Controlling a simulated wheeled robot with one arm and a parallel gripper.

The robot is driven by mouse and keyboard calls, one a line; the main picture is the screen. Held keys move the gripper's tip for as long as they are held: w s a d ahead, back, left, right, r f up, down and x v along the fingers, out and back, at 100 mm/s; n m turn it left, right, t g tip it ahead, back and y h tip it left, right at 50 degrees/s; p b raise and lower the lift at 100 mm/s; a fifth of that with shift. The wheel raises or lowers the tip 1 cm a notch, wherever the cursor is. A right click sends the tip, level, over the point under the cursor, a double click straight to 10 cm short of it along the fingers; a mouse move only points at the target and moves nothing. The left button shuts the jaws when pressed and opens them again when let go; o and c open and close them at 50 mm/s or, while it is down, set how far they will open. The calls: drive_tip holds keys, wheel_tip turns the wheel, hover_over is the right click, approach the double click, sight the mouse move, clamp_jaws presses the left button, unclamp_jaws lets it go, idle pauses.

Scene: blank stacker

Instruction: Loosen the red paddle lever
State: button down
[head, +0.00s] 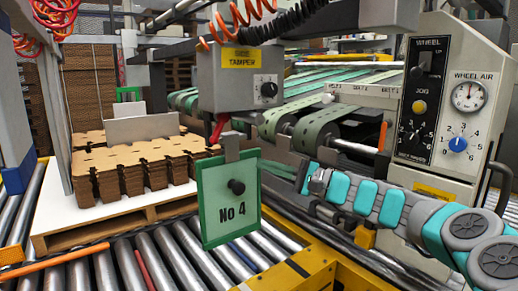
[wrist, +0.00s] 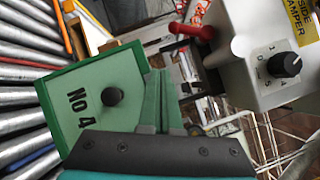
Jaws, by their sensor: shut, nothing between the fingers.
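The red paddle lever (head: 218,127) shows in the head view below the grey tamper box (head: 238,75), above the green No 4 plate (head: 229,200). In the wrist view the red lever (wrist: 190,29) sticks out to the left of the box, with a rounded knob end. My gripper (head: 308,180) is shut and empty, to the right of and below the lever in the head view. In the wrist view my gripper (wrist: 160,85) points up from the bottom, below the lever and apart from it in the picture.
The green plate with a black knob (wrist: 113,96) appears close to my gripper in the wrist view. Cut cardboard stacks (head: 135,165) sit on a pallet at left. Rollers (head: 150,255) and a yellow rail (head: 300,270) run below. A control panel (head: 440,110) stands at right.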

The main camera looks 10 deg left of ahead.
drive_tip(key=w+d+y, duration=0.1)
drive_tip(key=d, duration=0.2)
approach(217, 128)
drive_tip(key=w+a+f, duration=0.3)
drive_tip(key=w, duration=0.2)
drive_tip(key=shift+s+a+r+b, duration=0.25)
drive_tip(key=shift+s+a+r, duration=0.25)
drive_tip(key=shift+a, duration=0.25)
drive_tip(key=shift+s+a+r+b, duration=0.25)
drive_tip(key=shift+s+a+r, duration=0.15)
drive_tip(key=shift+s+a, duration=0.25)
drive_tip(key=shift+w+a, duration=0.15)
